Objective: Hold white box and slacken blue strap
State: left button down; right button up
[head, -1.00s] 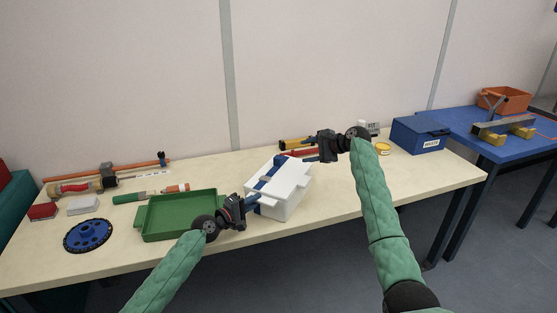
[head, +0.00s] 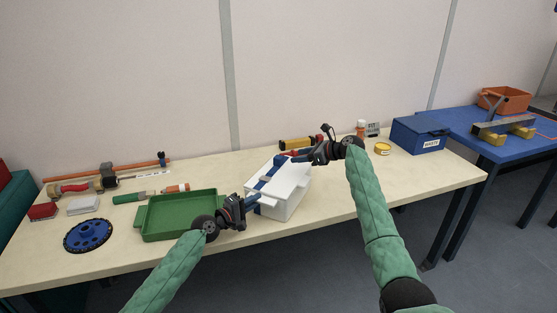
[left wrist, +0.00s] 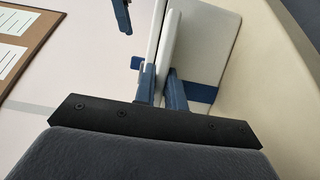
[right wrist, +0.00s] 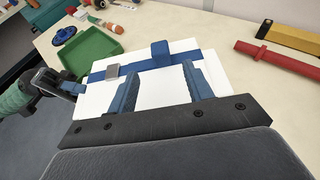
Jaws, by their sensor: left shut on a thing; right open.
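The white box (head: 290,186) stands on the table's front half, with a blue strap (head: 268,174) running over its lid and down its side. In the right wrist view the strap (right wrist: 187,60) crosses the lid (right wrist: 160,92), with a grey buckle (right wrist: 112,71) and a raised blue piece (right wrist: 160,52) on it. My left gripper (head: 252,200) is shut on the box's near left edge; its fingers (left wrist: 161,85) pinch a white rim. My right gripper (head: 297,156) is open above the lid, its fingers (right wrist: 158,85) apart, pointing toward the strap. Whether they touch the lid I cannot tell.
A green tray (head: 146,232) lies left of the box, with a blue disc (head: 88,235) beyond it. A red tool (right wrist: 280,62) and a yellow level (head: 297,143) lie behind the box. A blue case (head: 418,136) stands right. The table's right front is clear.

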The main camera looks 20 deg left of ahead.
aim_at(282, 158)
jog(key=x, duration=1)
jog(key=shift+a+f, duration=0.15)
jog(key=shift+f, duration=0.05)
grip_shut()
